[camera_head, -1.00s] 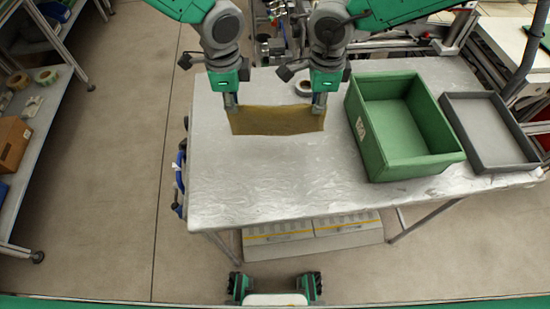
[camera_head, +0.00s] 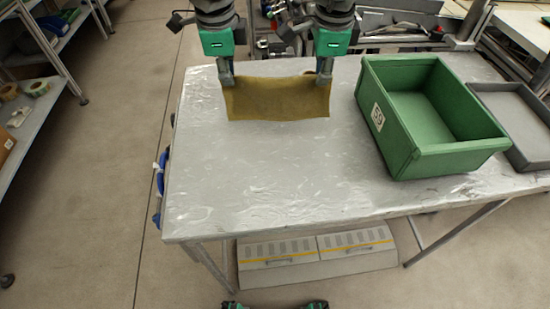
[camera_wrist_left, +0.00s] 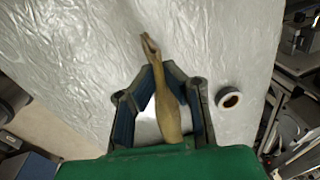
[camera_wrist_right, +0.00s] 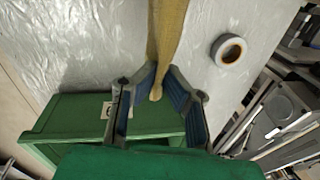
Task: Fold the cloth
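The olive-brown cloth (camera_head: 277,98) hangs as a spread sheet between my two grippers over the far part of the table (camera_head: 290,180). My left gripper (camera_head: 227,80) is shut on its upper left corner, and my right gripper (camera_head: 324,74) is shut on its upper right corner. In the left wrist view the cloth (camera_wrist_left: 168,108) passes edge-on between the fingers. In the right wrist view the cloth (camera_wrist_right: 165,35) runs away from the closed fingertips. Whether its lower edge touches the table is unclear.
A green bin (camera_head: 425,120) stands right of the cloth, with a grey tray (camera_head: 520,115) beyond it. A tape reel (camera_wrist_right: 228,50) lies on the table close to the cloth; it also shows in the left wrist view (camera_wrist_left: 229,98). The table's front and left are clear.

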